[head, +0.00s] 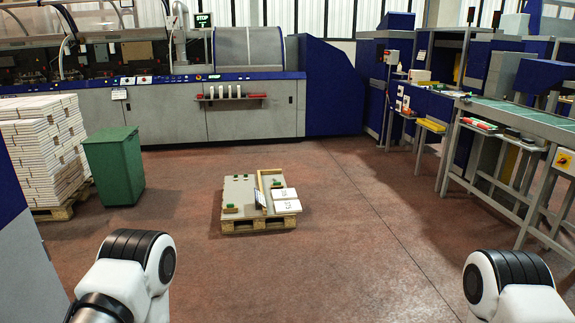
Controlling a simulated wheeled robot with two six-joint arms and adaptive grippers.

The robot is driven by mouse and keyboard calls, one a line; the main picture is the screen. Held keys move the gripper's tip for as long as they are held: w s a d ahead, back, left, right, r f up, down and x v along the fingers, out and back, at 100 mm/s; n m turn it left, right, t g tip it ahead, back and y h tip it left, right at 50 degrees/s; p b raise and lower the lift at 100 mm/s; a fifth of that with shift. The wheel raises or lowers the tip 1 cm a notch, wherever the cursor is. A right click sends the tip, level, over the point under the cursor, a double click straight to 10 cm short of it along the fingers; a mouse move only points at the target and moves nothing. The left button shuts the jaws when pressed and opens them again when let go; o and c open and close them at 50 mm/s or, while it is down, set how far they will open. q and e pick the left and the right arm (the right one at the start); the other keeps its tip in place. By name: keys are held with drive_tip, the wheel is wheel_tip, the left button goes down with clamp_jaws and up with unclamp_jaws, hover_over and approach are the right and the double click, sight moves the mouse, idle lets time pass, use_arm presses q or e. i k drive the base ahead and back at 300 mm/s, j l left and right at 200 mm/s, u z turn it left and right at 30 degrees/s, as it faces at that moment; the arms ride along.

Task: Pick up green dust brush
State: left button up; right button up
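Small green items lie on the low pallet in the middle of the floor: one at its front left (230,207), one near its back (238,177) and one at its right (276,184). They are too small to tell which, if any, is the green dust brush. Neither of my grippers is in view. Only white and black links of my arms show at the bottom left and bottom right, well short of the pallet.
The pallet (258,226) also holds a wooden frame and white printed sheets (286,200). A green bin (114,167) stands left beside stacked paper (42,140). A conveyor table (530,119) with small coloured items stands right. Brown floor around the pallet is clear.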

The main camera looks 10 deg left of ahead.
sight(277, 185)
drive_tip(key=i+l+u, duration=0.45)
drive_tip(key=i, duration=0.45)
drive_tip(key=i+l+u, duration=0.5)
drive_tip(key=i+l, duration=1.3)
drive_tip(key=l, duration=0.2)
drive_tip(key=i+l, duration=0.55)
